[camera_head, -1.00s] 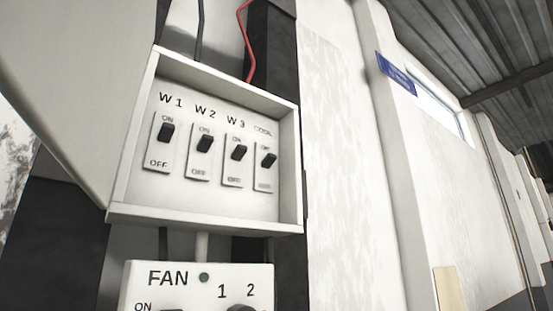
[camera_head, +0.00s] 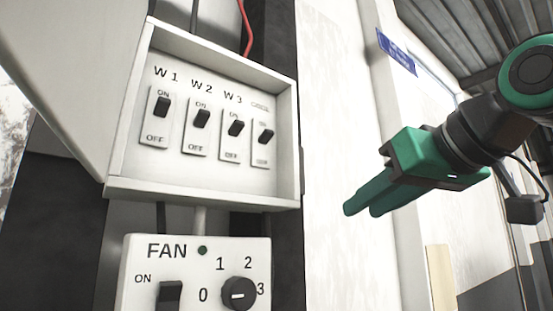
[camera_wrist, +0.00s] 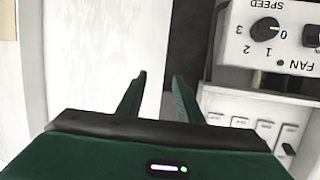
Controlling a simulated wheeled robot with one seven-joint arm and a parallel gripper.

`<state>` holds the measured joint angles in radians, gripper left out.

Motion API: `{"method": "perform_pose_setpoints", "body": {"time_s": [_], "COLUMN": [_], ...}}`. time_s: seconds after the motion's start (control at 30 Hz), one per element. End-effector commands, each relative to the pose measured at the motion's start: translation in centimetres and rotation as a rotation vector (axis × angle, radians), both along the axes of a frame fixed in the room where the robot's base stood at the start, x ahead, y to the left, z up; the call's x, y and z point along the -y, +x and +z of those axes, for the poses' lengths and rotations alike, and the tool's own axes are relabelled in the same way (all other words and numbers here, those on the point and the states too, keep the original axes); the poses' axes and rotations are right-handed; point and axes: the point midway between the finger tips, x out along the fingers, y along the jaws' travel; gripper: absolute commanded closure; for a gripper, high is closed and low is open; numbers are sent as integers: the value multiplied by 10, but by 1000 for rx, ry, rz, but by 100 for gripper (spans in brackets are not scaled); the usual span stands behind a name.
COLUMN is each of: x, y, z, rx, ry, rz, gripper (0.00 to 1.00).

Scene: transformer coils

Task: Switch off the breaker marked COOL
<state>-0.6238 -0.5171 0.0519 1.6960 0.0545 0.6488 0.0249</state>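The open breaker box (camera_head: 200,192) holds a row of switches labelled W1, W2, W3 and, at the far right, a blurred label that was COOL-like. That rightmost breaker (camera_head: 265,136) has a black lever in the upper part of its plate, above the small OFF mark. The W1, W2 and W3 levers also sit at the upper, ON side. My gripper (camera_head: 360,210) is to the right of the box and lower than the breakers, touching nothing. In the wrist view my gripper (camera_wrist: 160,76) has its two fingers apart with nothing between them.
A FAN panel (camera_head: 222,272) with a switch and a knob is below the box; it also shows upside down in the wrist view (camera_wrist: 300,40). The open box door (camera_head: 75,80) is on the left. A pale wall (camera_head: 335,130) lies behind my gripper.

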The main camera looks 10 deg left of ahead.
Motion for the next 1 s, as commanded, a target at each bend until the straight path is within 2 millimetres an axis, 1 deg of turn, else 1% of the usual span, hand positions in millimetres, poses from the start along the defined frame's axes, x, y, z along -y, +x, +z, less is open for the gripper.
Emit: {"method": "perform_pose_setpoints", "body": {"time_s": [0.03, 0.1, 0.2, 0.3, 0.33, 0.4, 0.47, 0.57, 0.9, 1.0], "x": [-20, -38, -53, -60, -62, -66, -70, -80, -124, -133], "y": [-23, -49, -80, -97, -100, -101, -98, -88, -50, -42], "z": [32, 67, 103, 122, 126, 129, 129, 128, 128, 128], "rx": [54, 115, 174, 205, 211, 217, 216, 214, 215, 215], "ry": [34, 78, 125, 152, 157, 161, 161, 161, 160, 160], "rz": [63, 131, 200, 237, 243, 251, 252, 250, 250, 249], "gripper": [67, 67, 67, 67, 67, 67, 67, 67, 67, 67]}}
